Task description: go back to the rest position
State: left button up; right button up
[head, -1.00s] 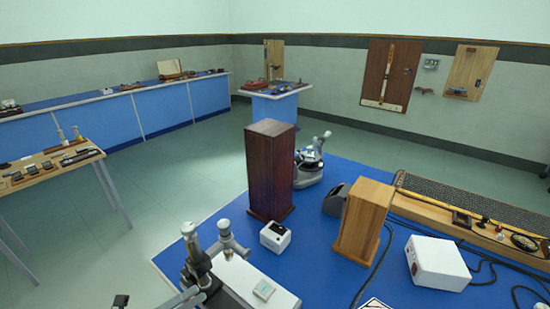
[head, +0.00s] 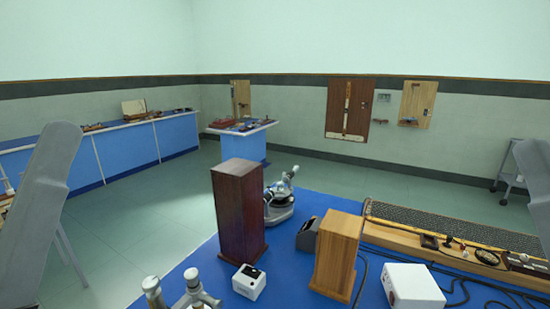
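Neither of my grippers shows in the head view. A grey slab-like link that looks like part of my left arm (head: 48,205) rises at the left edge. A similar grey link at the right edge looks like part of my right arm (head: 537,185). The ends of both arms are out of the frame, so what the grippers hold is hidden.
The blue bench (head: 200,262) bears a dark wooden block (head: 240,215), a light wooden block (head: 336,255), white boxes (head: 412,287), a silver instrument (head: 280,200) and a long wooden rail (head: 440,222). Floor shows at left. A grey cart (head: 511,170) stands at right.

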pick_arm(q)
notch_tip(320, 180, up, 34)
jog(key=w+p, duration=0.1)
jog(key=p, duration=3.3)
jog(key=shift+g+p, duration=0.35)
jog(key=shift+g, duration=0.05)
jog(key=shift+w+f, duration=0.1)
jog(key=shift+f, duration=0.05)
